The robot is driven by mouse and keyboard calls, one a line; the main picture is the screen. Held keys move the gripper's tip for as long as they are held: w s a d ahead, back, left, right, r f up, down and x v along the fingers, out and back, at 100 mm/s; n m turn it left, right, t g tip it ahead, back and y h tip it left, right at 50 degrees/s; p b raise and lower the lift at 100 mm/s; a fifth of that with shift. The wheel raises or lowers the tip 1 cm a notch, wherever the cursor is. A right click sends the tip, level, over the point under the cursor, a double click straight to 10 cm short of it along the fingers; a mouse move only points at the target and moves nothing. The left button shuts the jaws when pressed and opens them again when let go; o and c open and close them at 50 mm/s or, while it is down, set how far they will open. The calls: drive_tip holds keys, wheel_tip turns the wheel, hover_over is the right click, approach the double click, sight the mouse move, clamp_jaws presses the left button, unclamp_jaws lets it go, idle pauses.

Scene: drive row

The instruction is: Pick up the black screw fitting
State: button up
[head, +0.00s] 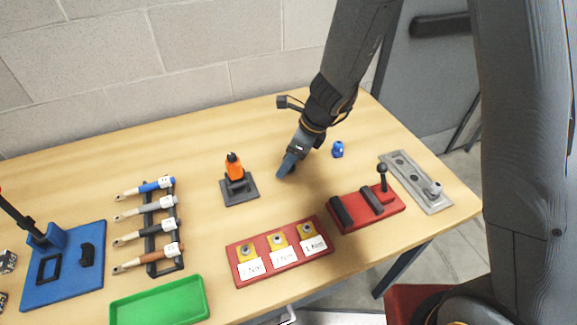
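I cannot single out the black screw fitting for certain. A small upright black piece with a round knob (383,177) stands at the back right of a red block (362,212) that also carries dark bars. A small blue fitting (338,149) stands on the table right of my gripper. A grey fitting (435,189) stands at the near end of a grey plate (413,175) with dark recesses. My gripper (285,170) points down over the middle of the table, left of the blue fitting. Its fingers overlap in this view, so their opening is unclear. I see nothing held.
An orange and black tool (234,168) stands on a dark base left of my gripper. A red board (279,251) with labelled yellow pads lies in front. Further left are a rack of several handled tools (150,213), a green tray (158,302) and a blue base (66,270).

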drive_tip(key=c, duration=0.9)
